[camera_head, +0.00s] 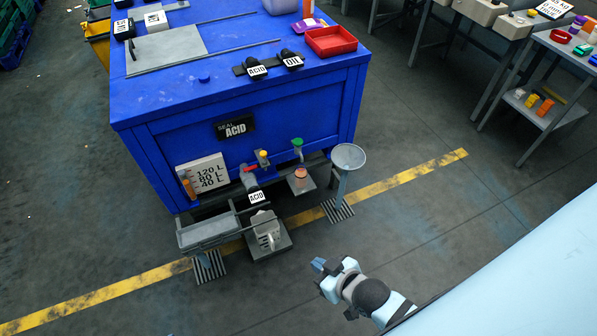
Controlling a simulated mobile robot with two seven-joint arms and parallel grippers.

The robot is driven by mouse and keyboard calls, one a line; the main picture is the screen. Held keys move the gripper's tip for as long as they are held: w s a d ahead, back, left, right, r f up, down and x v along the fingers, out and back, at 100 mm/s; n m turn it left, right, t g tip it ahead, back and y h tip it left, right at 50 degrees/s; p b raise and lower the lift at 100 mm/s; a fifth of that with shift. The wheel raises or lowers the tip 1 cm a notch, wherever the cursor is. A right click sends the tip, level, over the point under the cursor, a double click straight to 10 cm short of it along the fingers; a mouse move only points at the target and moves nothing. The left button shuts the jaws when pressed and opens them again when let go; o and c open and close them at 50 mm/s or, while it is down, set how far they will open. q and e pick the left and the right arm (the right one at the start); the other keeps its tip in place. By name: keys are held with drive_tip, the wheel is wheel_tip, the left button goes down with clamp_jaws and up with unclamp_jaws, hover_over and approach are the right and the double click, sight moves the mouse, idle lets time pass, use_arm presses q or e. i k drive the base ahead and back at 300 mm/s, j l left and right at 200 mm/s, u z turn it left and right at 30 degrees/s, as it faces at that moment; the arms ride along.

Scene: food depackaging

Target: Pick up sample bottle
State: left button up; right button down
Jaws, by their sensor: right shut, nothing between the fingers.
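A small orange-pink bottle-like object (301,174) stands on a little grey shelf (300,187) at the front of the blue tank; it looks like the sample bottle, but it is too small to read any label. My right gripper (319,265) is at the lower middle, over the floor, in front of the tank. It is shut and empty, and well apart from the bottle, below it in the picture. My left gripper is not in view.
The blue tank (235,100) has a tap (253,184) marked ACID, a grey tray (208,233), a round funnel stand (348,157) and a red tray (331,41) on top. Side tables (570,60) stand at the upper right. The floor around my right gripper is clear.

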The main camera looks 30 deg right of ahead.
sight(300, 173)
drive_tip(key=i+z, duration=0.4)
drive_tip(key=i, duration=0.95)
